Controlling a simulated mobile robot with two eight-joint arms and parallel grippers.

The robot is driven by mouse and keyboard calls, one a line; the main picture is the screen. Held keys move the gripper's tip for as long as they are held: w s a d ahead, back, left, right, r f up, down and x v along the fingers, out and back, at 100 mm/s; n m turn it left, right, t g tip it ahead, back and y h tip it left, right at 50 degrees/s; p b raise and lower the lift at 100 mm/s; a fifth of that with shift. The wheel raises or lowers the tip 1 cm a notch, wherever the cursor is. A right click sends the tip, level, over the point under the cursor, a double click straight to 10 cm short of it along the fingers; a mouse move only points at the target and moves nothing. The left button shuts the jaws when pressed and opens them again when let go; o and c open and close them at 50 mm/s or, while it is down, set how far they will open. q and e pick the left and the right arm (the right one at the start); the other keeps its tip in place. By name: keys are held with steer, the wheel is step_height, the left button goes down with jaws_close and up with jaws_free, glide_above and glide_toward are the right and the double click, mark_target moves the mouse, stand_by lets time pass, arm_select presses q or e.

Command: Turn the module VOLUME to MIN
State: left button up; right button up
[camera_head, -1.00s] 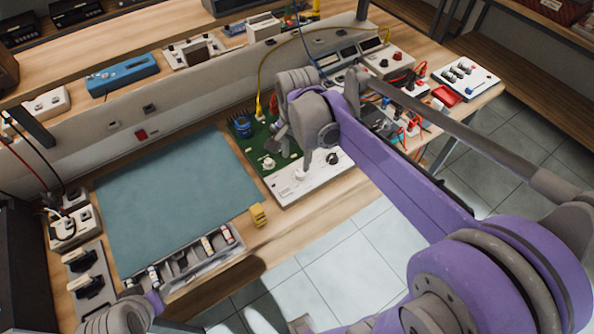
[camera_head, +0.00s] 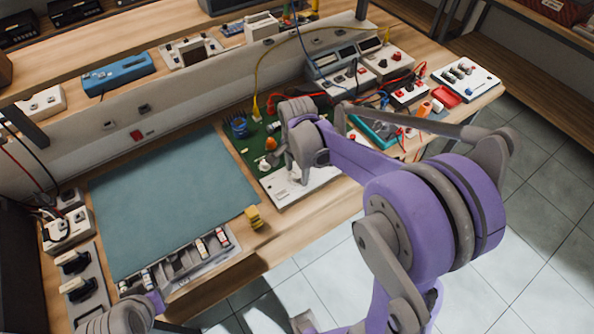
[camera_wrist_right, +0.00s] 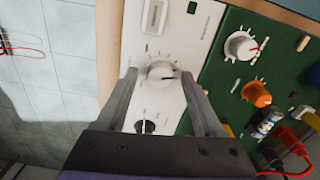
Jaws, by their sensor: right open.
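The white module panel (camera_wrist_right: 172,30) lies at the front edge of the bench; it also shows in the head view (camera_head: 322,178). In the wrist view a round white knob (camera_wrist_right: 160,72) with tick marks around it has its dark pointer line toward the right. My right gripper (camera_wrist_right: 159,74) is open, with one finger on each side of this knob; contact is not clear. In the head view my right gripper (camera_head: 296,176) is low over the panel and hides its knobs. The printed labels are too small to read. Only part of my left arm shows at the lower left.
A smaller dark knob (camera_wrist_right: 147,126) and a white switch (camera_wrist_right: 155,15) share the panel. Beside it is a green board (camera_wrist_right: 232,75) with a white knob (camera_wrist_right: 240,46) and an orange knob (camera_wrist_right: 257,94). A blue-green mat (camera_head: 165,200) lies clear to the left.

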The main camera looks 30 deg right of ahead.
steer(key=shift+c, duration=0.2)
jaws_close()
steer(key=shift+n, duration=0.4)
steer(key=n+b, duration=0.1)
steer(key=n, duration=0.2)
steer(key=shift+n, duration=0.4)
steer(key=n+b, duration=0.1)
steer(key=n, duration=0.5)
steer(key=n+b, duration=0.1)
steer(key=n, duration=0.5)
steer(key=shift+n, duration=0.4)
steer(key=n, duration=0.5)
steer(key=shift+n, duration=0.4)
steer(key=shift+a, duration=0.1)
